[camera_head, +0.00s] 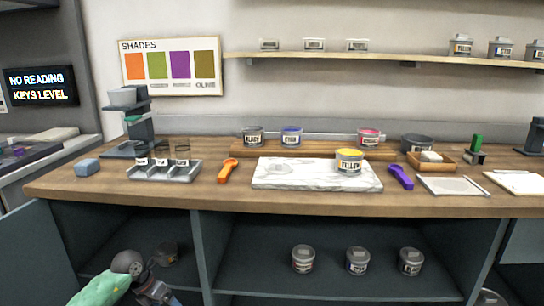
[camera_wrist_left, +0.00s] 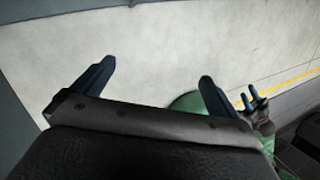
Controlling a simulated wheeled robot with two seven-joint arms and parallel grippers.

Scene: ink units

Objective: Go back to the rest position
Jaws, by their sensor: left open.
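My left gripper (camera_wrist_left: 153,80) is open and empty in the left wrist view, its two dark fingers wide apart over pale bare floor. In the head view, my left arm comes in at the bottom left, with the dark hand low in front of the cabinet's open left bay. Its fingertips are not clear there. A small dark gripper beside a green arm link shows at the right of the left wrist view; it looks like my right gripper (camera_wrist_left: 256,98). It is too small to judge its jaws. My right arm is not in the head view.
The wooden counter (camera_head: 225,200) holds a marble slab (camera_head: 275,184) with a yellow ink tin (camera_head: 349,161). Several tins stand on the cabinet shelf (camera_head: 330,285) below. A grey cabinet door (camera_head: 35,255) stands at the left, near my left arm. A yellow line (camera_wrist_left: 290,78) marks the floor.

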